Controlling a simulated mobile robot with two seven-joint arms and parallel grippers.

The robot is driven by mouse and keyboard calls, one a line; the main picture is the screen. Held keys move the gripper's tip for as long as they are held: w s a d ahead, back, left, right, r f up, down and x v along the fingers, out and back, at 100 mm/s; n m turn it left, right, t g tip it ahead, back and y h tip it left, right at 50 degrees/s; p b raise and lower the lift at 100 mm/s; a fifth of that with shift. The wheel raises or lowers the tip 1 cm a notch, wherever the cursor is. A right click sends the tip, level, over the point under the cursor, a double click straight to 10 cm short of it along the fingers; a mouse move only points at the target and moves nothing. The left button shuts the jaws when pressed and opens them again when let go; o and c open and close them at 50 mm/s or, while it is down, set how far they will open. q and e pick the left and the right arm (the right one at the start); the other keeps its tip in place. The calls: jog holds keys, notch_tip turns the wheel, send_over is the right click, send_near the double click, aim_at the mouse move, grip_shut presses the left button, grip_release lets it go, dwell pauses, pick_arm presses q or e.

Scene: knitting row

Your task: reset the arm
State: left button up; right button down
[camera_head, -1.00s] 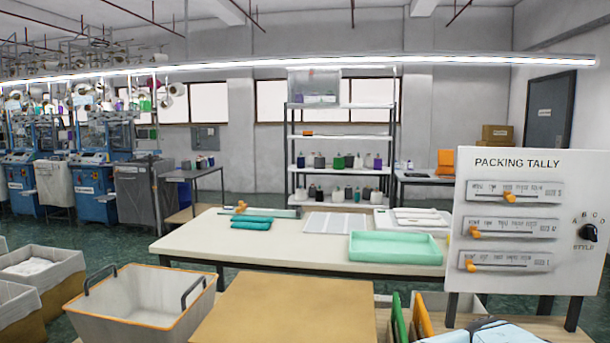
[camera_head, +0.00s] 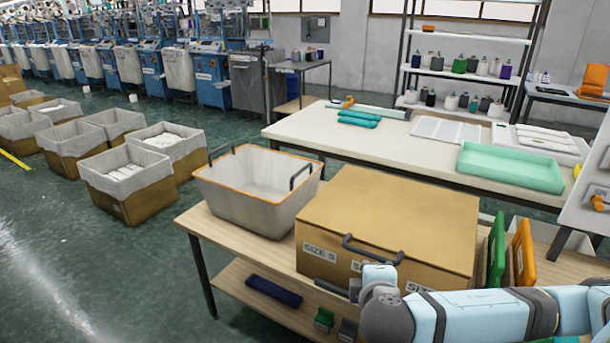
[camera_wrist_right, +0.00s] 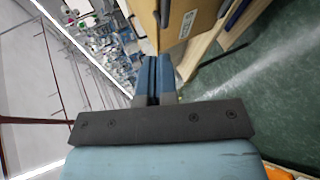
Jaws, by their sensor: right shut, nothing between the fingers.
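My right arm (camera_head: 480,314) comes in from the lower right of the head view and reaches left across the front of the brown size box (camera_head: 385,215). In the right wrist view my right gripper (camera_wrist_right: 154,68) is shut and empty, its two blue-grey fingers pressed together. The size box also shows in that view (camera_wrist_right: 185,38), just above and right of the fingertips, and its dark handle is close to them. I cannot tell whether they touch. In the head view the fingers cannot be made out clearly. My left gripper is in neither view.
A grey bin with an orange rim (camera_head: 256,192) stands left of the size box on the wooden bench (camera_head: 245,246). Green (camera_head: 497,250) and orange (camera_head: 522,255) panels stand at its right. Behind is a white table with a mint tray (camera_head: 512,166). Open floor (camera_head: 100,262) lies left.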

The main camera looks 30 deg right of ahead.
jog(key=shift+f, duration=0.1)
jog(key=s+a+f+m+y, duration=0.35)
jog(key=a+f+y, duration=0.25)
jog(key=a+f, duration=0.5)
jog(key=s+a+f+m+y, duration=0.4)
jog(key=a+f, duration=0.4)
jog(key=f, duration=0.4)
pick_arm(q)
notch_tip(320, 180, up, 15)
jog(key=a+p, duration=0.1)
jog(key=p, duration=1.7)
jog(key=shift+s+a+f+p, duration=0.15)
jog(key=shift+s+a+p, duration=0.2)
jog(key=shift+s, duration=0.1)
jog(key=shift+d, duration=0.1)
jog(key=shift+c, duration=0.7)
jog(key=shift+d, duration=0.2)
pick_arm(e)
notch_tip(320, 180, up, 14)
jog(key=d+y, duration=0.1)
jog(key=shift+s+d+r+t, duration=0.15)
jog(key=shift+s+r+t, duration=0.05)
jog(key=shift+s+t, duration=0.2)
